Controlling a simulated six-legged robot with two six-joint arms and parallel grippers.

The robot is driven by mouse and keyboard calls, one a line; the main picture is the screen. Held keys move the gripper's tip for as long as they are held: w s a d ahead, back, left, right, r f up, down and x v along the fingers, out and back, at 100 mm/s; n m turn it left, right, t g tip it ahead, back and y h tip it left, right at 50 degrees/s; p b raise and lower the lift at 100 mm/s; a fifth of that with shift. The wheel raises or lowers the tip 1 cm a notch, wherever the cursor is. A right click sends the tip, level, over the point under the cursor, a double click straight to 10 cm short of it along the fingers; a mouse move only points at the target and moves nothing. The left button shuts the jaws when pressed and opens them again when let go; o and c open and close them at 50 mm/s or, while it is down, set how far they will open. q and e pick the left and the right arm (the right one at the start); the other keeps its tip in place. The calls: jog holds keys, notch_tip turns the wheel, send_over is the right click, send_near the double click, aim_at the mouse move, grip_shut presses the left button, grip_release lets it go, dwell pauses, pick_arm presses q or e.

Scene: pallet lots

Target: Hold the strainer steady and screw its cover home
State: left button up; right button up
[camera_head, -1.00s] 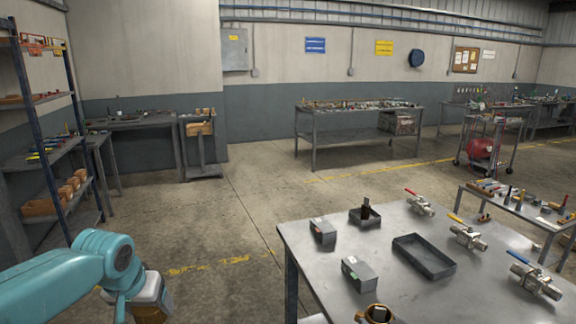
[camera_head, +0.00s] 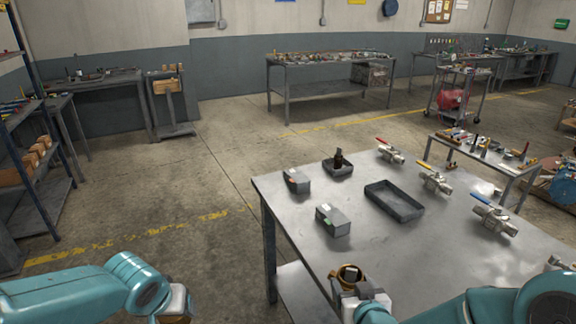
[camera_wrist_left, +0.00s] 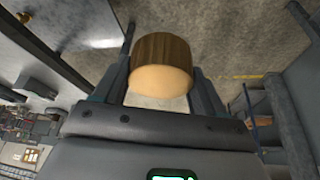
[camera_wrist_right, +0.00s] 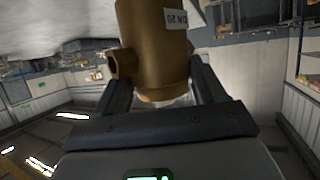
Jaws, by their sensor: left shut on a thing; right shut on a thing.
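The bronze strainer (camera_head: 349,276) shows at the table's near edge, its round open mouth facing up. In the right wrist view it is a brown body (camera_wrist_right: 152,45) with a side stub and a white label. My right gripper (camera_head: 362,300) is shut on it; its fingers (camera_wrist_right: 155,92) lie on both sides of the lower body. My left gripper (camera_head: 172,310) is off the table to the left. In the left wrist view it is shut on a round brown piece with a pale tan face (camera_wrist_left: 162,65), apparently the cover. It is well apart from the strainer.
Open floor lies left of the table.

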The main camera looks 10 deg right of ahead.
jog(key=shift+w, duration=0.1)
pick_arm(q)
jog(key=shift+w, duration=0.1)
pick_arm(e)
jog(key=s+a+f+n+g+y, duration=0.1)
jog(key=s+a+f+n+y, duration=0.2)
jog(key=a, duration=0.4)
jog(key=s+a+f+n+g+y, duration=0.2)
jog(key=s+a+f+n+y, duration=0.2)
jog(key=a, duration=0.4)
jog(key=shift+f+n+y, duration=0.5)
jog(key=shift+f+y, duration=0.05)
jog(key=shift+y, duration=0.35)
jog(key=shift+s, duration=0.15)
